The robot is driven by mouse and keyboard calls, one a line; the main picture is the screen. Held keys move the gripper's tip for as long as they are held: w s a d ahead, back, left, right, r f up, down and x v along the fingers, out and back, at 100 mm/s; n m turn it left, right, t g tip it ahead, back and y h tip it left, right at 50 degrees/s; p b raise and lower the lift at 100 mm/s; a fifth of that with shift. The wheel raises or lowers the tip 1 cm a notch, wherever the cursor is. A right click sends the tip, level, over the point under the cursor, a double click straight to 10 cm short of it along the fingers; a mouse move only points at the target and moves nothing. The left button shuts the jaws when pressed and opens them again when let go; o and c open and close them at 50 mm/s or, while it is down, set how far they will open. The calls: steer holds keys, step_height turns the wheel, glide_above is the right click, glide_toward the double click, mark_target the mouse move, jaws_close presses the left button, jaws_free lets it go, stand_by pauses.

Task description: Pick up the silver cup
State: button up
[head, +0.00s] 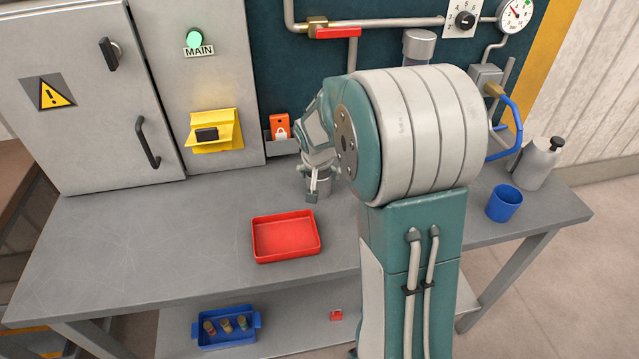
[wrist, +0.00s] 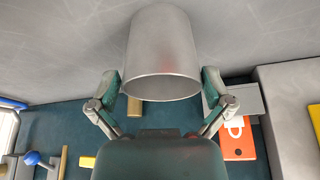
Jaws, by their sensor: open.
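The silver cup (wrist: 162,50) fills the upper middle of the wrist view, with its rim towards the camera. It stands on the grey workbench, which shows at the top of that view. My gripper (wrist: 161,88) is open, with one finger on each side of the cup near its rim. Whether the fingers touch the cup cannot be told. In the head view the cup (head: 325,184) is mostly hidden behind my gripper (head: 314,190) and arm, near the back of the bench.
A red tray (head: 286,236) lies in front of the cup on the workbench (head: 150,235). A blue cup (head: 504,203) and a grey bottle (head: 538,163) stand at the right. A red padlock tag (head: 280,127) hangs behind. The bench's left side is clear.

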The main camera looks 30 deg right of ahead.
steer(key=shift+w+d+f, duration=0.15)
steer(key=shift+w+f, duration=0.05)
steer(key=shift+f, duration=0.3)
steer(key=shift+d+f, duration=0.15)
steer(key=shift+d, duration=0.25)
steer(key=c, duration=0.8)
steer(key=shift+a, duration=0.1)
steer(key=shift+a, duration=0.1)
